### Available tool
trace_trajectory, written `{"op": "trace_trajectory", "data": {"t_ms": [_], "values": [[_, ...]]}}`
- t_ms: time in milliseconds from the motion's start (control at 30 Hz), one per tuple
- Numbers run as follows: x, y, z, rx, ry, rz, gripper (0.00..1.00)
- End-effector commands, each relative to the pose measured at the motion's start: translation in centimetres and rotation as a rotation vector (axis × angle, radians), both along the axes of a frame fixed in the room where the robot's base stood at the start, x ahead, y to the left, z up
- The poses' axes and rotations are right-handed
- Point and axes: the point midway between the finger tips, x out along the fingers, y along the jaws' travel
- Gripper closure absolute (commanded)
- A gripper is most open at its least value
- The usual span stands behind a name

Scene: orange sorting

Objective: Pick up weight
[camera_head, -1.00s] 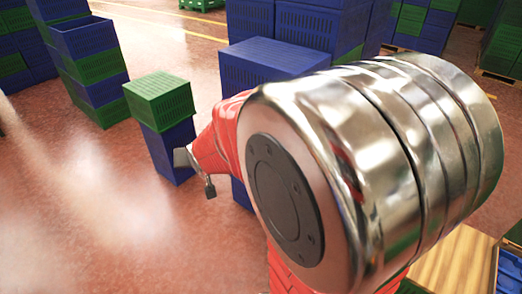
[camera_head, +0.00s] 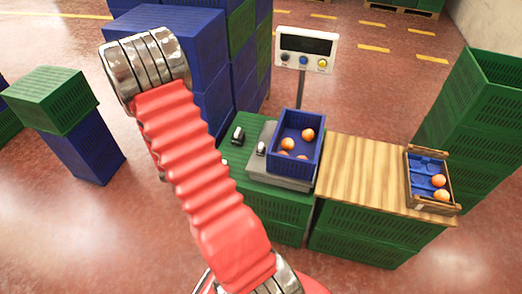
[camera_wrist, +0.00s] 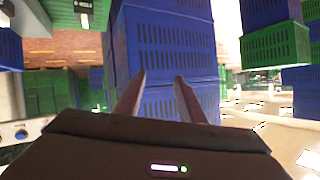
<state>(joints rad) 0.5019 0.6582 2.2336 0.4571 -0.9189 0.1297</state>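Two small dark weights with light metal tops stand left of the blue crate: one weight (camera_head: 238,135) on the green crate top, another weight (camera_head: 261,148) by the scale's platform. The scale (camera_head: 282,181) bears a blue crate (camera_head: 304,160) with several oranges (camera_head: 287,144). My gripper (camera_wrist: 160,76) shows in the wrist view with its two fingers apart and nothing between them. It faces stacked blue crates (camera_wrist: 165,35), away from the weights. In the head view my gripper is mostly hidden by my arm.
The scale's display (camera_head: 306,47) stands on a post behind the blue crate. A wooden board (camera_head: 365,175) lies to the right, with a small wooden-framed box (camera_head: 456,209) holding oranges. Tall blue crates (camera_head: 205,40) stand close behind my arm. Green crates (camera_head: 480,125) stand at the right.

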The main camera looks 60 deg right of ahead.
Motion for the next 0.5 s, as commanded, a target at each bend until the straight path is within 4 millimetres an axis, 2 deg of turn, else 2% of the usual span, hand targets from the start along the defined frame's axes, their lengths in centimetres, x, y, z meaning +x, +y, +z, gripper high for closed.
{"op": "trace_trajectory", "data": {"t_ms": [33,200,500], "values": [[-1.0,-1.1,-1.3,-0.015,0.002,-0.031,0.64],[-4.2,-4.1,-4.6,-0.084,-0.008,-0.127,0.64],[-11.4,-7.8,-9.8,-0.223,-0.003,-0.281,0.64]]}}
